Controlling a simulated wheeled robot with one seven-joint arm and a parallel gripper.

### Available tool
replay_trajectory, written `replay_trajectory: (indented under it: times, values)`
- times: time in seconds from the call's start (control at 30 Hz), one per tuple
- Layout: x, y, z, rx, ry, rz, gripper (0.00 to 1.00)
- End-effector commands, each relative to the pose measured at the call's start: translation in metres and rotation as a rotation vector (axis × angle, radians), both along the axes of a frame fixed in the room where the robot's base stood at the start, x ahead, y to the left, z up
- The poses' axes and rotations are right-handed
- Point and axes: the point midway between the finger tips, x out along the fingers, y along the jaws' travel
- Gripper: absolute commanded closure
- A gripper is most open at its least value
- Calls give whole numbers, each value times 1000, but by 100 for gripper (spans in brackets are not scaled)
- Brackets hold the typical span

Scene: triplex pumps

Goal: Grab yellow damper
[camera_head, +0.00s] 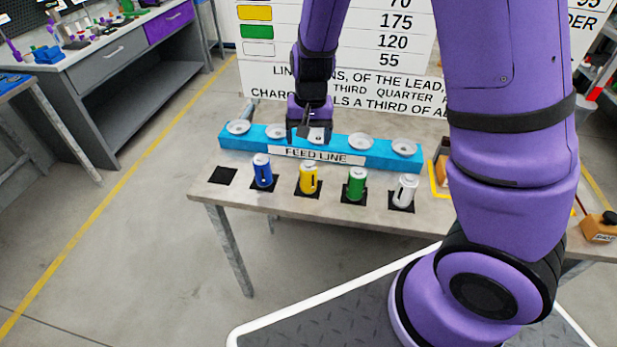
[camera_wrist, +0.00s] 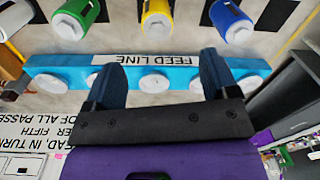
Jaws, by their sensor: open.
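The yellow damper (camera_head: 308,179) is a small upright can with a light top, standing on a black square on the table, between the blue and green dampers. In the wrist view the yellow damper (camera_wrist: 157,22) shows at the top middle, cut by the frame edge. My gripper (camera_head: 306,128) hangs over the blue feed line block, behind the yellow damper and apart from it. In the wrist view my gripper (camera_wrist: 160,68) has its two dark fingers wide apart, with nothing held between them.
The blue damper (camera_head: 262,171), green damper (camera_head: 356,184) and white damper (camera_head: 404,192) stand in the same row on the table (camera_head: 280,205). The blue feed line block (camera_head: 378,157) with several white discs lies behind. An empty black square (camera_head: 222,175) is at left.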

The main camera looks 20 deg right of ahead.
Motion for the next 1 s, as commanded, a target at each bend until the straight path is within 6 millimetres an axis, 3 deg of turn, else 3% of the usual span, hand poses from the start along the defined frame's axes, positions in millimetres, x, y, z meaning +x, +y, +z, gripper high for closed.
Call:
replay_trajectory:
  times: [0.1, 0.37, 0.6, 0.87, 1.0]
  values:
    - [4, 1, -19, -26, 14, -13, 20]
    - [6, 0, -41, -41, 22, -24, 20]
    - [6, 0, -75, -40, 22, -24, 20]
    - [6, -1, -91, -40, 22, -23, 20]
    - [8, -4, -109, -39, 24, -25, 20]
